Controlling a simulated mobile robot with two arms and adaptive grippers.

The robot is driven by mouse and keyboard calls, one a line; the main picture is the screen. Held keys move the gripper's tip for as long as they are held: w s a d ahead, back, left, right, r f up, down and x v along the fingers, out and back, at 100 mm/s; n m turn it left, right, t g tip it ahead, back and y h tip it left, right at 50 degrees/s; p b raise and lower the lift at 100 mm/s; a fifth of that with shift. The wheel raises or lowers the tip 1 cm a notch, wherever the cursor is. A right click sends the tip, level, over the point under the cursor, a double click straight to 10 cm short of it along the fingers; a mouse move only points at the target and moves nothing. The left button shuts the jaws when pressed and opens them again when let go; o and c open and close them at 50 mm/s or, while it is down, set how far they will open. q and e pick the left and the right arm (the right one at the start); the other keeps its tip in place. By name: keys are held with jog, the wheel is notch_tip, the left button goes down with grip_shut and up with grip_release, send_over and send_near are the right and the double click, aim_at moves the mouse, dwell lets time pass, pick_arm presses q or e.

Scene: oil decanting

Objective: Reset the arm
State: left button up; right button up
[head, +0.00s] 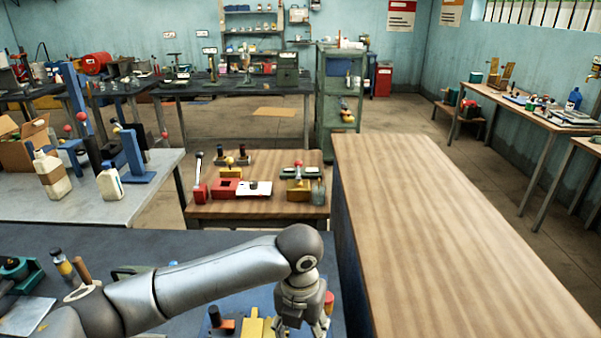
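My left arm reaches in from the left across the lower part of the head view, over a dark workbench (150,243). Its gripper (301,325) points down near the bottom edge, and whether its fingers are open or shut does not show. Just left of the gripper is a yellow part (257,328) on the bench. A red-topped item (328,302) shows right beside the gripper, partly hidden by it. My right arm and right gripper are not in view.
A long bare wooden-topped table (440,230) stands to the right. A small wooden table (260,211) beyond the bench holds red and yellow devices. A grey table (120,205) at left carries bottles (52,175) and a cardboard box (22,145). A green shelf (340,95) stands behind.

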pick_arm(q)
jog(key=s+d+f+n+h, duration=0.45)
jog(key=s+n, duration=0.35)
jog(key=n, duration=0.2)
jog(key=s+a+f+n+t+y, duration=0.15)
jog(key=s+a+n, duration=0.25)
jog(key=a+n, duration=0.45)
jog(key=s+a+f+n+t+y, duration=0.1)
jog(key=s+a+f+n, duration=0.25)
jog(key=a+n, duration=0.55)
jog(key=s+a+f+n+t+y, duration=0.1)
jog(key=s+a+f+n+y, duration=0.1)
jog(key=s+a+n, duration=0.5)
notch_tip(320, 180, down, 27)
jog(key=n+g+b, duration=0.1)
jog(key=n+b, duration=0.1)
jog(key=n, duration=0.1)
jog(key=s+a+f, duration=0.1)
jog(key=s+f, duration=0.7)
jog(key=f, duration=0.1)
jog(key=s+a+f+g+b, duration=0.1)
jog(key=s+a+f, duration=0.1)
jog(key=s+f, duration=0.6)
notch_tip(320, 180, down, 2)
jog(key=shift+s+a+b, duration=0.2)
jog(key=shift+a+b, duration=0.05)
jog(key=shift+b, duration=0.05)
